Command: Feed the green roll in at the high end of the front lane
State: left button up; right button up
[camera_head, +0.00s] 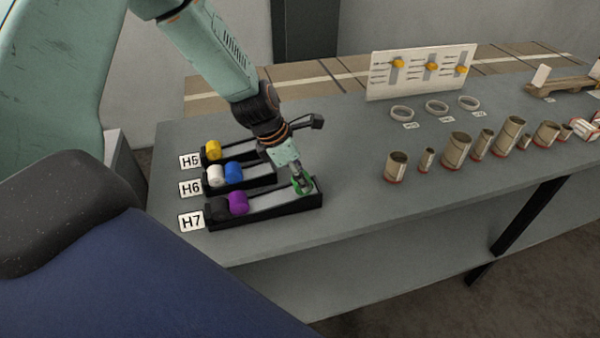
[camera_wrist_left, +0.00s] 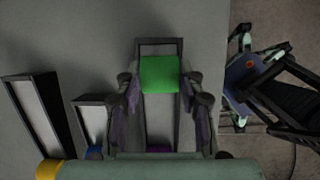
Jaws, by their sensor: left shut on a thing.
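The green roll (camera_head: 304,187) is at the right end of the front lane (camera_head: 270,217), the one beside the H7 label. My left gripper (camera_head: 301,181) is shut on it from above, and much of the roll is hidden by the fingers. In the left wrist view the green roll (camera_wrist_left: 159,74) lies between the fingertips, just inside the end of the lane; I cannot tell if it touches the lane floor. A purple roll (camera_head: 238,202) and a black roll (camera_head: 217,209) sit at the label end of the same lane. My right gripper is not in view.
The H6 lane holds a white roll (camera_head: 216,175) and a blue roll (camera_head: 234,172). The H5 lane holds a yellow roll (camera_head: 213,150). Several cardboard tubes (camera_head: 456,150) stand to the right, with rings (camera_head: 437,107) behind them. The table between is clear.

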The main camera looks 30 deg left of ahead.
pick_arm(q)
jog(key=shift+a+f, duration=0.15)
jog(key=shift+f, duration=0.05)
jog(key=o, duration=1.1)
jog(key=shift+o, duration=0.4)
jog(key=shift+o, duration=1.3)
